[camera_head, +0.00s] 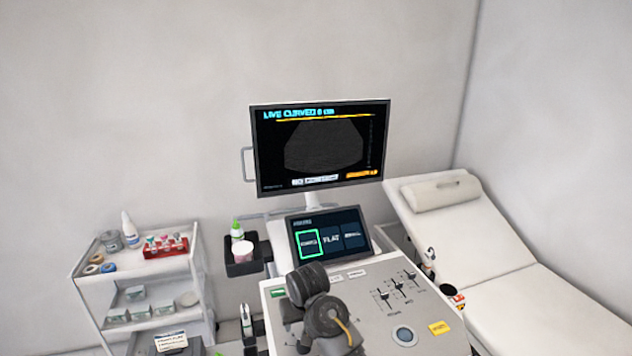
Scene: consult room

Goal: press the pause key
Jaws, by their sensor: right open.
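The console panel (375,320) of the ultrasound machine slopes up in front of me at the lower middle. The lettering is too small to read, so I cannot tell which key is pause. My right gripper (303,288) is open over the left part of the panel; its dark wrist hides keys there, and I cannot tell whether it touches. My left gripper is out of view.
The monitor (320,150) shows a live curved scan. Below it is a touch screen (328,235) with one tile outlined green. Sliders (398,287) and a round trackball (404,335) sit right of my arm. A cart (140,270) stands left, an exam couch (470,245) right.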

